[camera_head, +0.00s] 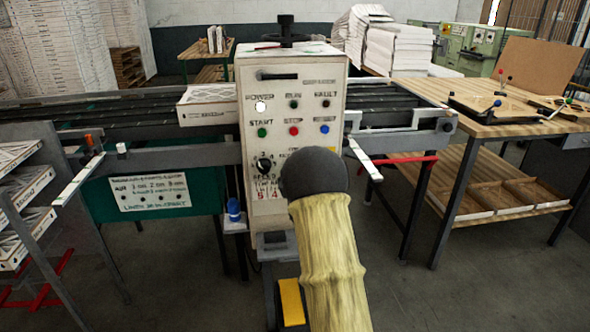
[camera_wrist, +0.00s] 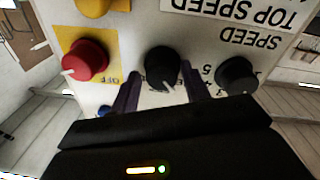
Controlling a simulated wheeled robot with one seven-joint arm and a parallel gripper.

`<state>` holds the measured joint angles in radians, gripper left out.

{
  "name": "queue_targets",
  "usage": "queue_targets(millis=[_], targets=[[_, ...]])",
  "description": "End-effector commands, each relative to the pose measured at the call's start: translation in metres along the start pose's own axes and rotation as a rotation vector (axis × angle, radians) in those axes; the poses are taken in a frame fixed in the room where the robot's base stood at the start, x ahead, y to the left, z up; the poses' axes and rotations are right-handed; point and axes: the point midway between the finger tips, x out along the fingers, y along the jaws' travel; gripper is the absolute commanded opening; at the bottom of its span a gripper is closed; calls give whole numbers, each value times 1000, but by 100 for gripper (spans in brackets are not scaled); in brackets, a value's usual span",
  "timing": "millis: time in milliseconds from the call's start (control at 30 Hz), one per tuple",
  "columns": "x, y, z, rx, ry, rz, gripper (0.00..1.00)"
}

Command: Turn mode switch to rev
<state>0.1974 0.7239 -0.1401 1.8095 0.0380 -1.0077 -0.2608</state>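The control box (camera_head: 292,110) stands upright in the middle of the head view, with lamps and buttons on its pale front. My arm hides the lower right of that front. In the wrist view the panel appears upside down. A black knob with a pale pointer line (camera_wrist: 163,68), probably the mode switch, is at the centre; its labels are hidden or unreadable. My gripper (camera_wrist: 163,82) is open, with one dark finger on each side of this knob. The fingertips are close to the panel; I cannot tell whether they touch the knob.
A red knob (camera_wrist: 85,61) on a yellow plate marked OFF is left of the fingers in the wrist view. A black speed knob (camera_wrist: 236,75) is close on the right. A roller conveyor (camera_head: 150,108) runs behind the box; a wooden workbench (camera_head: 500,122) stands at right.

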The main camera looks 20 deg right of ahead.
Motion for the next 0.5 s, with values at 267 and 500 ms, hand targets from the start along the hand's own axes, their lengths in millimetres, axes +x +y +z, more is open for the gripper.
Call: queue_targets(millis=[267, 500], targets=[[0, -2, 0, 2, 0, -4, 55], [-10, -3, 1, 3, -3, -5, 55]])
